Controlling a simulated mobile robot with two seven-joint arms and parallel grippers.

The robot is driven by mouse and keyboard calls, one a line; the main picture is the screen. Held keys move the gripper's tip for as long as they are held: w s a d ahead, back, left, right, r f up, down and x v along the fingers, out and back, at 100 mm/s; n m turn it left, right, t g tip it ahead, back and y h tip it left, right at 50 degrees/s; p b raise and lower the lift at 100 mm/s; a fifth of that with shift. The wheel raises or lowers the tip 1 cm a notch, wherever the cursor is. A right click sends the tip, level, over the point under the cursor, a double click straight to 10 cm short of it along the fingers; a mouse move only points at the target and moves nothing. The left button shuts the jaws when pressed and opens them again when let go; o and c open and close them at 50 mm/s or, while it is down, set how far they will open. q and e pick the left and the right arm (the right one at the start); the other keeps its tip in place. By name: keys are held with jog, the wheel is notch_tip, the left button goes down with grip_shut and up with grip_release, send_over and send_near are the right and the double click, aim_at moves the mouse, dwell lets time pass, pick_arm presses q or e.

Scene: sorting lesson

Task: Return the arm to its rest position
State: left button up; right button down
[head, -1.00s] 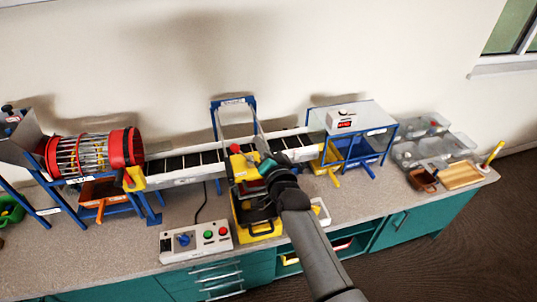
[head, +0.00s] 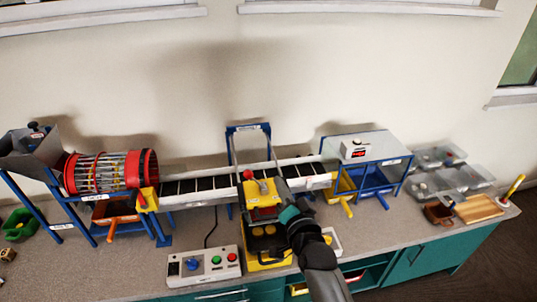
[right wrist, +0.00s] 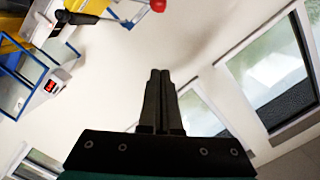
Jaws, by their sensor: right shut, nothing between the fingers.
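My right arm (head: 318,262) comes in from the bottom of the head view and reaches over the bench. Its gripper (head: 287,212) is beside the yellow station (head: 264,213) with the red-knobbed lever at the middle of the conveyor. I cannot tell there whether it touches the station. In the right wrist view the right gripper's fingers (right wrist: 159,75) are pressed together with nothing between them, seen against the bare wall and windows. My left gripper is not in view.
A conveyor (head: 205,188) runs between the red drum (head: 150,170) and the blue stand (head: 372,180). A control box (head: 204,264) stands at the bench front. Clear trays (head: 430,186) and a wooden board (head: 478,208) lie at right. The bench at front left is mostly clear.

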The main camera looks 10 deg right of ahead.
jog(key=shift+f, duration=0.1)
jog(key=s+f+n+g+b, duration=0.2)
jog(key=s+f+g+b, duration=0.3)
jog(key=f, duration=0.8)
jog(key=s+f+n+b, duration=0.2)
jog(key=s+f, duration=0.4)
jog(key=f, duration=0.7)
jog(key=s+f+n+g+b, duration=0.2)
jog(key=s+f+g+b, duration=0.3)
jog(key=f, duration=0.9)
jog(key=s+d+f+n+g+b, duration=0.1)
jog(key=s+d+f+g+b, duration=0.1)
jog(key=s+f, duration=0.5)
jog(key=s+d+f+n+g+h+b, duration=0.1)
jog(key=s+d+f+n+g+b, duration=0.1)
jog(key=s+f, duration=0.6)
jog(key=s+d+f+n+g+b, duration=0.2)
jog(key=s+f, duration=0.6)
jog(key=s, duration=0.9)
jog(key=shift+s+d+f+h+b, duration=0.25)
jog(key=shift+d+h+b, duration=0.15)
jog(key=shift+d+b, duration=0.25)
